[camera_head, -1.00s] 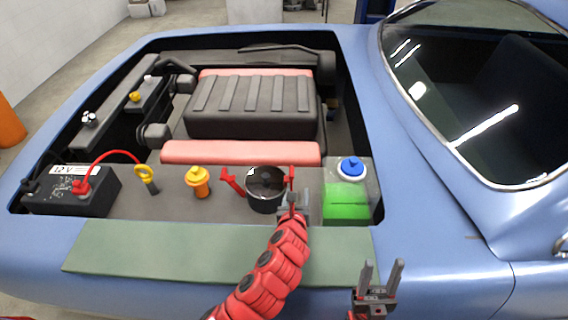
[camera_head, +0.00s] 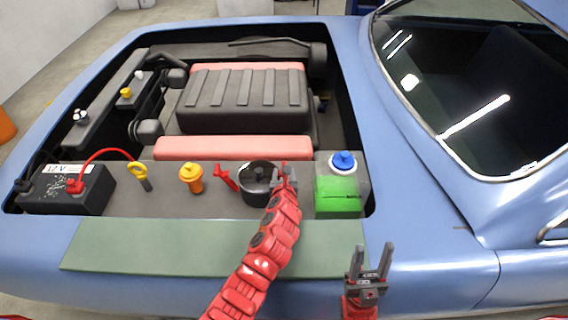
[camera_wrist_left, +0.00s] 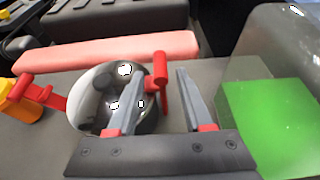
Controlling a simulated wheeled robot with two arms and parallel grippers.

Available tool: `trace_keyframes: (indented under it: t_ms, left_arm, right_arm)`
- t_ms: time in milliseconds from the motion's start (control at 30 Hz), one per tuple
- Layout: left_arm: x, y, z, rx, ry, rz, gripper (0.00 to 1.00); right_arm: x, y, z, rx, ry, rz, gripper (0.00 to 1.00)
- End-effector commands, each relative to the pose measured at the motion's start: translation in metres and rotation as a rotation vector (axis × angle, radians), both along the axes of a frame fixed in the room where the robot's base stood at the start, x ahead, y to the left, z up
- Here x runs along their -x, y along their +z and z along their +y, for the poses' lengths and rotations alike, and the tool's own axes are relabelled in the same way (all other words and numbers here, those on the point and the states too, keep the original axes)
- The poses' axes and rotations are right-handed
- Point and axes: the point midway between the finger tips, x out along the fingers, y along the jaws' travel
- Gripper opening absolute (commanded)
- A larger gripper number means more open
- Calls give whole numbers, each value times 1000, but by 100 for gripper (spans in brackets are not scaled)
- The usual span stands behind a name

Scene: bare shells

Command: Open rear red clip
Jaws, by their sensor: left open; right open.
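A round dark canister with a glossy lid (camera_head: 255,186) has a red clip on each side. The left clip (camera_head: 226,178) slants outward from it. The other red clip (camera_wrist_left: 160,72), on the windshield side, stands roughly upright at the canister's right edge. My left gripper (camera_head: 286,180) is open at that clip. In the left wrist view its two grey fingers (camera_wrist_left: 162,78) lie on either side of the clip; I cannot tell whether they touch it. The left finger overlaps the canister in that view. My right gripper (camera_head: 373,247) is open and empty over the blue fender.
A tank of green liquid with a blue cap (camera_head: 344,160) stands close right of my left gripper. An orange-capped filler (camera_head: 191,178), yellow dipstick (camera_head: 138,170) and battery (camera_head: 68,188) are to the left. A green mat (camera_head: 180,248) covers the front edge.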

Motion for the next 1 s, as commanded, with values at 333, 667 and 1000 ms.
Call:
trace_keyframes:
  t_ms: [333, 667, 1000]
  left_arm:
    - [-41, -18, 0, 1, 0, 2, 51]
    - [-62, -26, 0, 1, -2, 0, 51]
    - [-64, -26, -1, 1, -3, -1, 51]
  right_arm:
    - [0, -5, 0, 0, 0, 0, 50]
    - [0, -15, 0, 0, 0, 0, 50]
    - [0, -16, 0, 0, 0, 0, 50]
